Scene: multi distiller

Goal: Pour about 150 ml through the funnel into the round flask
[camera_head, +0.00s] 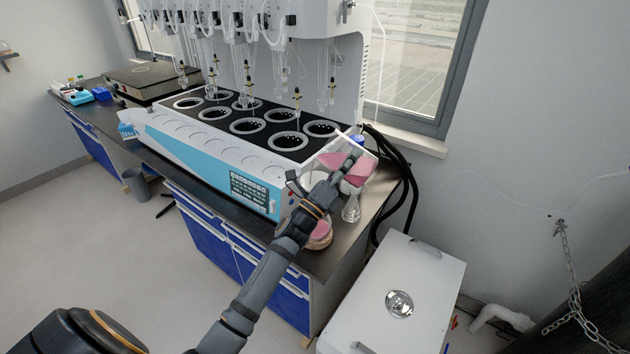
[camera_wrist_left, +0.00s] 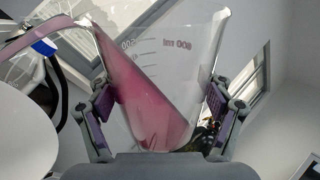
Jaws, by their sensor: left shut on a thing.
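My left gripper (camera_head: 342,174) is shut on a clear beaker (camera_head: 366,150) of pink liquid, above the right end of the bench. In the left wrist view the graduated beaker (camera_wrist_left: 185,60) sits between both fingers, strongly tilted. Its pink liquid (camera_wrist_left: 140,105) slants up to the rim at the upper left, where a pink band runs out past the rim. The round flask (camera_head: 320,239), with pink in it, stands below my wrist, partly hidden by it. A white rounded form, seemingly the funnel (camera_head: 313,179), shows behind my wrist. Its seating in the flask is hidden. My right gripper is out of view.
A clear conical flask (camera_head: 351,211) stands close to the right of the round flask. The multi-position distiller (camera_head: 215,150) fills the bench to the left. Black hoses (camera_head: 403,180) hang at the bench's right end, and a white cabinet (camera_head: 420,275) stands beside it.

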